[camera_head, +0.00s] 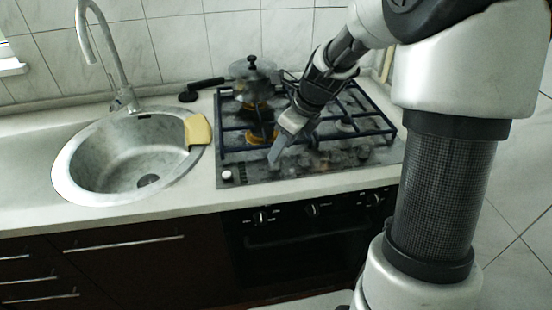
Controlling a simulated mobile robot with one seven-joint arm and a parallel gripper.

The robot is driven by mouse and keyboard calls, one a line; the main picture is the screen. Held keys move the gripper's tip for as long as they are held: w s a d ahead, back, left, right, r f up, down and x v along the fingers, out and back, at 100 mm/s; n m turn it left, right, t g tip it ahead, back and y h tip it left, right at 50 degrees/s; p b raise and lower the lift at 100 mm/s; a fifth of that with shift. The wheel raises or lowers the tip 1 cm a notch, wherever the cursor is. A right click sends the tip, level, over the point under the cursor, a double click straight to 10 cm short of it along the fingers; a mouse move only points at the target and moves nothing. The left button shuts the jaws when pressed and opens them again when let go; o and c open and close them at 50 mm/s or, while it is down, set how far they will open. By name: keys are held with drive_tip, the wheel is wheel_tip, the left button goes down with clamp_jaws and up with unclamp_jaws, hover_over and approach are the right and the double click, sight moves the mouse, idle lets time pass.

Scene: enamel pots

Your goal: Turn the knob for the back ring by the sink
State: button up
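The back ring by the sink lies under a lidded pot (254,84) and is mostly hidden.
The round sink (75,185) has a tall tap (122,80) and a yellow cloth or sponge (198,131) on its right rim. A dark pan handle (206,83) sticks out left from the hob. Oven knobs (261,217) are below the worktop. The worktop's front strip is clear.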

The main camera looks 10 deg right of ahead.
drive_tip(key=x, duration=0.5)
drive_tip(key=shift+f+b, duration=0.15)
drive_tip(key=shift+b, duration=0.25)
drive_tip(key=c, duration=1.1)
drive_tip(key=shift+o, duration=0.2)
